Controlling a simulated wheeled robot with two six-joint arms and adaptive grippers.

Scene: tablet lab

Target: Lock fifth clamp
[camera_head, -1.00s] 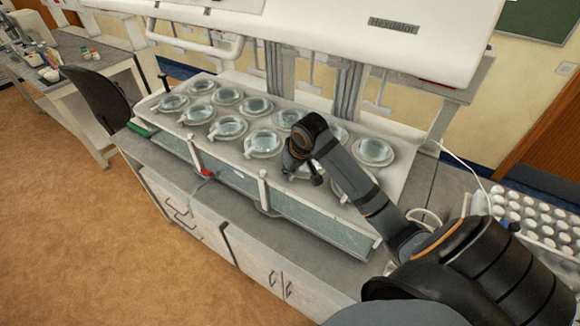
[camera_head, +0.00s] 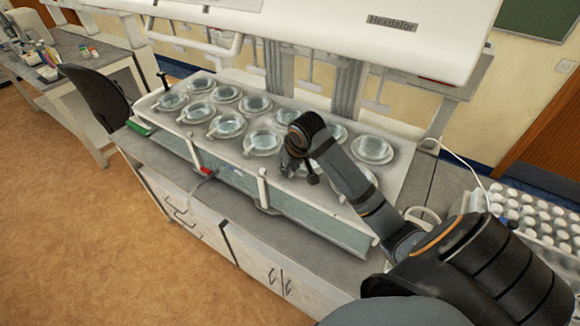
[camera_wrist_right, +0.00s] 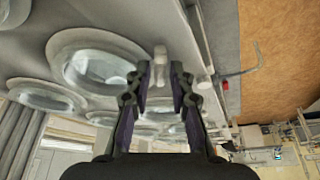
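The clamps are small pale levers at the front of the round glass vessels. A pale clamp (camera_wrist_right: 160,54) stands just beyond and between the fingertips of my right gripper (camera_wrist_right: 160,75) in the wrist view. The fingers are apart, with a gap around the clamp's line; contact cannot be told. In the head view my right gripper (camera_head: 290,163) is over the front row, pointing down at the fifth vessel from the left, which it and the arm mostly hide. The fourth vessel (camera_head: 262,141) shows beside it. My left gripper is not in view.
The vessels sit in two rows in a grey bath top (camera_head: 318,209) under a white machine head (camera_head: 300,30). White posts (camera_head: 262,190) rise along its front edge. A rack of white caps (camera_head: 535,222) stands at the right. A dark chair (camera_head: 97,95) is at the left.

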